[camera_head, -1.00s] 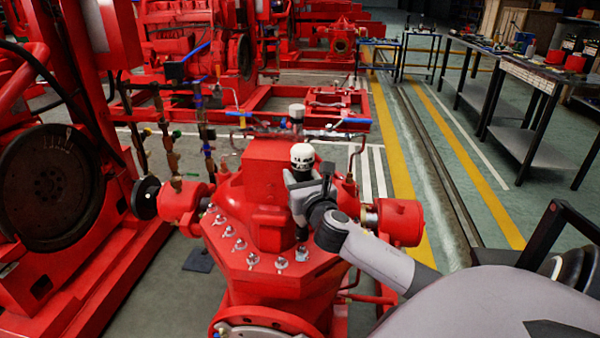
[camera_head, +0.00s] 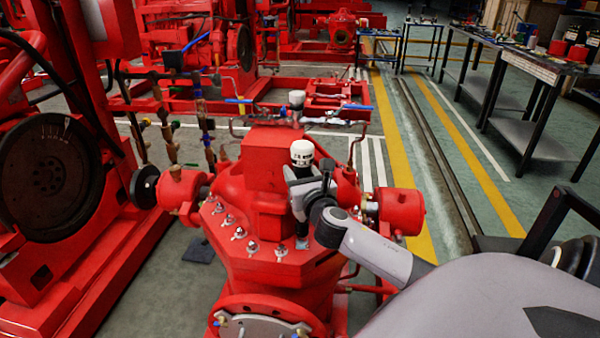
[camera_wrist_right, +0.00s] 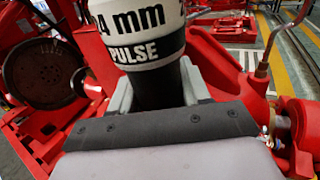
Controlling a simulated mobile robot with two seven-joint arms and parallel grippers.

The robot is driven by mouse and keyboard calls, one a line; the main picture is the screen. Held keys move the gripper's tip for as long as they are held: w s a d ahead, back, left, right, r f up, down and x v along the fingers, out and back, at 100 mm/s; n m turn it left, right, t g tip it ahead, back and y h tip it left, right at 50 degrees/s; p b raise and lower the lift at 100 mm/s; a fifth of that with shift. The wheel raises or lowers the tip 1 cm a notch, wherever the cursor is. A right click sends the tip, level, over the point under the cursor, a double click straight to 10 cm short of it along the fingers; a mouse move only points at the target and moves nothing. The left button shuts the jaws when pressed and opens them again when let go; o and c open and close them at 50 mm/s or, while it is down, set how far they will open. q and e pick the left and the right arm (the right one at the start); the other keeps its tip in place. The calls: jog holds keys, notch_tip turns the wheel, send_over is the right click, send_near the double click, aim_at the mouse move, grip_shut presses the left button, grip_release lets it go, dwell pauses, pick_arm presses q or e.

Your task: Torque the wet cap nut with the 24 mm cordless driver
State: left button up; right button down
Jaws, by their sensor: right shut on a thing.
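The 24 mm cordless driver (camera_head: 302,153) stands upright, with a white and black top and a dark shaft pointing down. In the head view the driver's lower end (camera_head: 302,240) is at the rightmost cap nut of the front row on the red pump casing (camera_head: 285,268); that nut is mostly hidden, and I cannot tell whether the socket is fully seated. Several other silvery cap nuts (camera_head: 253,248) show to its left. Wetness cannot be made out. My left gripper is out of view.
A red block-shaped housing (camera_head: 265,165) rises close behind and left of the driver. A red bearing housing (camera_head: 400,211) is at its right. Thin pipes cross behind. Dark workbenches (camera_head: 530,75) stand far right beyond open floor.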

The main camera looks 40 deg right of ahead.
jog(key=shift+r+p, duration=0.2)
jog(key=shift+p, duration=0.15)
dwell(0.4)
jog(key=shift+f, duration=0.25)
dwell(0.4)
jog(key=shift+f+b, duration=1.05)
jog(key=shift+f, duration=0.1)
jog(key=shift+r+p, duration=0.2)
jog(key=shift+p, duration=0.2)
jog(key=shift+s+f+b, duration=0.1)
jog(key=shift+f+b, duration=0.2)
jog(key=shift+f, duration=0.4)
dwell(1.5)
